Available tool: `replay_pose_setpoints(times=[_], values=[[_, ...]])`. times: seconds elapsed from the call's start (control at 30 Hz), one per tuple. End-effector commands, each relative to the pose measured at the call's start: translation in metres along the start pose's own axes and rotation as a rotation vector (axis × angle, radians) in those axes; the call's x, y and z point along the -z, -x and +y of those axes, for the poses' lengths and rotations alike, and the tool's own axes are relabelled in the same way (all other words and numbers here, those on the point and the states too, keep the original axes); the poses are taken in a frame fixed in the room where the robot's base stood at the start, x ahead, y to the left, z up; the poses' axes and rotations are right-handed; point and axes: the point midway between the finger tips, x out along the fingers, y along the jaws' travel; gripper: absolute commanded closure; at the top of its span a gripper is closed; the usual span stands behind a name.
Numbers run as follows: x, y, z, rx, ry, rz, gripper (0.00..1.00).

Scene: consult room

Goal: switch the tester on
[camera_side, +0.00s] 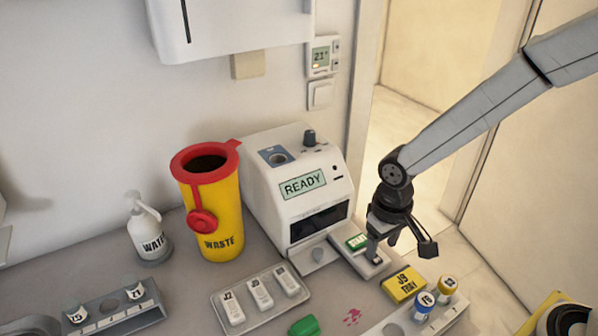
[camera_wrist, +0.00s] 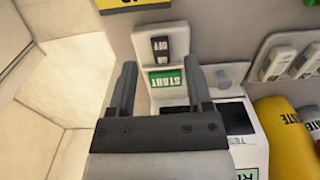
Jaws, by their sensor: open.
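The tester (camera_side: 272,200) is a white device against the wall, and its screen (camera_side: 303,185) reads READY. A low white panel at its right front carries a green START button (camera_side: 356,241), also in the wrist view (camera_wrist: 166,78). Beside START is a dark rocker switch (camera_wrist: 160,47) with white lettering that looks like OFF; its tilt is hard to tell. My gripper (camera_side: 400,246) is open and empty above this panel. In the wrist view its fingers (camera_wrist: 160,65) stand either side of START and the switch. In the side view a finger partly hides the switch.
A grey tray (camera_side: 243,323) of white cassettes, a green block (camera_side: 304,326), a yellow waste bin (camera_side: 222,225) and a water bottle (camera_side: 149,236) stand to the left.

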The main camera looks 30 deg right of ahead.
Motion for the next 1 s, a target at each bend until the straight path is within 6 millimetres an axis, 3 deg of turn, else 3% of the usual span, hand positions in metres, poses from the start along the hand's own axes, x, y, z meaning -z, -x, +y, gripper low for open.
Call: replay_pose_setpoints(times=[0.33, 0.77, 0.97, 1.0], values=[[0.000, -0.031, 0.000, 0.000, 0.000, -0.002, 0.35], [0.000, -0.036, 0.000, 0.000, 0.000, 0.000, 0.35], [0.000, -0.036, 0.000, 0.000, 0.000, 0.000, 0.96], [0.000, -0.036, 0.000, 0.000, 0.000, 0.000, 1.00]])
